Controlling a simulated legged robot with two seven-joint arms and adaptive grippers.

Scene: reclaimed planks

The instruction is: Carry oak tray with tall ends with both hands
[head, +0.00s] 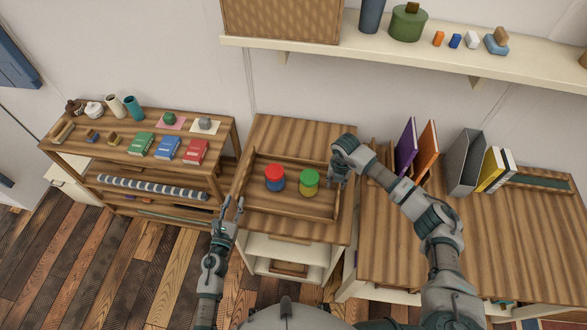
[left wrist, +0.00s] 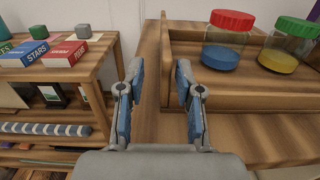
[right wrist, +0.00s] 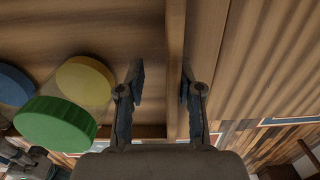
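The oak tray (head: 290,211) lies on the small wooden cabinet and holds two jars. One jar (head: 275,180) has a red lid and blue contents; the other (head: 309,183) has a green lid and yellow contents. My left gripper (head: 232,204) is open and empty at the tray's left end; its fingers (left wrist: 157,78) point toward that end in the left wrist view. My right gripper (head: 338,180) is above the tray's right end. In the right wrist view its open fingers (right wrist: 164,85) lie to either side of the end wall (right wrist: 175,50); contact cannot be told.
A shelf unit (head: 130,150) with books and small vases stands at the left. A desk (head: 480,245) with folders and a grey file holder (head: 465,165) stands at the right. A wall shelf (head: 400,45) hangs above. The cabinet top behind the tray (head: 300,133) is clear.

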